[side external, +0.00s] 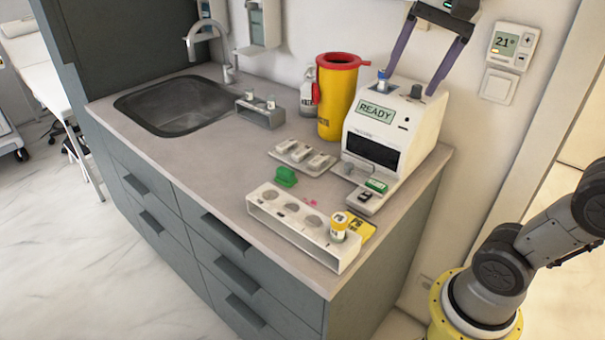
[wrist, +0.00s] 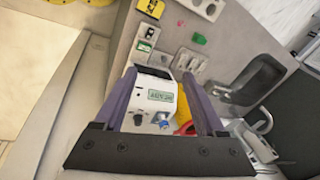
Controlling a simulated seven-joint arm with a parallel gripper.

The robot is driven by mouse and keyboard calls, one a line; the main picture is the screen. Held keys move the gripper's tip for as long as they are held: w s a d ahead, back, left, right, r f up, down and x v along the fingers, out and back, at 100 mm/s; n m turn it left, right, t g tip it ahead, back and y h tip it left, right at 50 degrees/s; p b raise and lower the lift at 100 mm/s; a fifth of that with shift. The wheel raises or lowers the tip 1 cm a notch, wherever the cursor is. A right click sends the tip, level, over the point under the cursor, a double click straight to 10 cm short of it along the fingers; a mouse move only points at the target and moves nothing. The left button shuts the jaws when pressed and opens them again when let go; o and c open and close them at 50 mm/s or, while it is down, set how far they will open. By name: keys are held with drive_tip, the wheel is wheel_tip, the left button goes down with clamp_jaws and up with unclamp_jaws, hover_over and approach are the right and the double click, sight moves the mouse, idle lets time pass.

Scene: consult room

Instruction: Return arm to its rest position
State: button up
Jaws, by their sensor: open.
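My gripper (side external: 412,84) is at the top of the side external view, pointing down with its two purple fingers spread wide. Nothing is held between them. It hangs over the white analyser (side external: 415,122), whose screen reads READY. A blue-capped vial (side external: 383,78) stands in the analyser's top, near the left fingertip in the picture; I cannot tell the exact gap. In the wrist view the open fingers (wrist: 158,76) frame the analyser (wrist: 146,98) and the blue cap (wrist: 164,121). The upper arm links are out of the side external view.
A yellow sharps bin (side external: 336,105) with a red rim stands beside the analyser. A white rack (side external: 300,235) holding a yellow-capped vial (side external: 339,226) lies at the counter's front edge. A tray (side external: 302,161), green block (side external: 286,176) and sink (side external: 178,105) are further left. The wall is close behind.

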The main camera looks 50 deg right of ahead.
drive_tip(key=s+a+f+n+t, duration=0.1)
drive_tip(key=s+f+n, duration=0.2)
drive_tip(key=f+n, duration=0.4)
drive_tip(key=s+a+f+n+t, duration=0.1)
drive_tip(key=s+a+f+n, duration=0.1)
drive_tip(key=f+n, duration=0.5)
drive_tip(key=shift+s+f+y, duration=0.3)
drive_tip(key=shift+s+f, duration=0.6)
drive_tip(key=shift+f, duration=0.25)
